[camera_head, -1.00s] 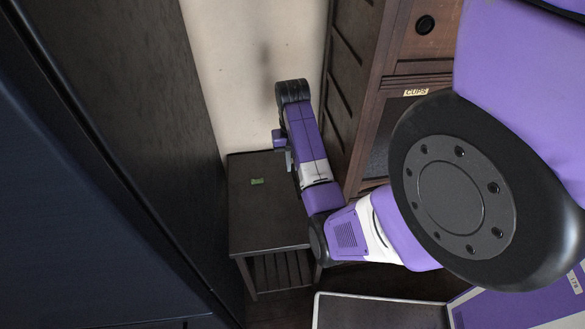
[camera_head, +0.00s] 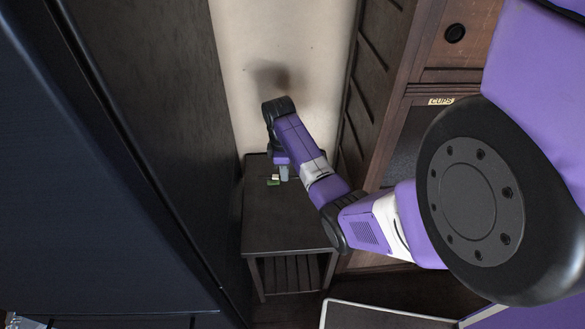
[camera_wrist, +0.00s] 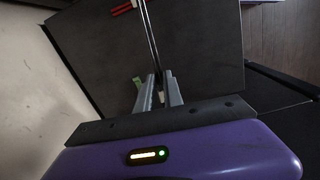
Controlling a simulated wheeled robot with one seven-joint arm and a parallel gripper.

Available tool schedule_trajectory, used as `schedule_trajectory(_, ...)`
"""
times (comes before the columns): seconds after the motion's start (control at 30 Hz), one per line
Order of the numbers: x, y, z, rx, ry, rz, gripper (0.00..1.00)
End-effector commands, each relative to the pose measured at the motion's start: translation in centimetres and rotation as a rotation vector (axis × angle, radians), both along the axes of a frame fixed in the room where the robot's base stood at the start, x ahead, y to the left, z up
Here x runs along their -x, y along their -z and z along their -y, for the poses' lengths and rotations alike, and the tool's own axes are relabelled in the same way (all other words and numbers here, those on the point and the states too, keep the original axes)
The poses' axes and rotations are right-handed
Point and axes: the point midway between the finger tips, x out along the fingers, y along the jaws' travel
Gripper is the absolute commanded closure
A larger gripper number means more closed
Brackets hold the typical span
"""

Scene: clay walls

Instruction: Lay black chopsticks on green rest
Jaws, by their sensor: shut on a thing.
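The green rest (camera_head: 273,183) lies on the dark small table near its back left. In the wrist view the rest (camera_wrist: 137,81) shows just left of my fingers, partly hidden by the left one. My gripper (camera_head: 284,175) is low over the table, just right of the rest in the head view. In the wrist view my gripper (camera_wrist: 158,88) is shut on the thin dark chopsticks (camera_wrist: 150,35), which run from the fingertips to the top edge. The chopsticks are too small to make out in the head view. I cannot tell whether they touch the rest.
The small table (camera_head: 285,222) stands between a dark tall panel (camera_head: 150,130) on the left and a wooden cabinet (camera_head: 400,120) on the right, with a wall behind. A small red thing (camera_wrist: 122,9) lies on the tabletop. The table's front half is clear.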

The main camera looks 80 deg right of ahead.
Motion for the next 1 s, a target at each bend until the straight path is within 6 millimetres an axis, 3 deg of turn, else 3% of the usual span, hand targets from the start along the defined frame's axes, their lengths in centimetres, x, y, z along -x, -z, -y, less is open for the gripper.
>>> schedule_trajectory(0.6,-3.5,5.0,-0.9,-0.014,-1.256,-0.031,1.00)
schedule_trajectory(0.8,-4.1,5.4,-0.7,0.003,-1.534,-0.032,1.00)
schedule_trajectory(1.0,-4.3,5.4,-0.6,0.012,-1.661,-0.038,1.00)
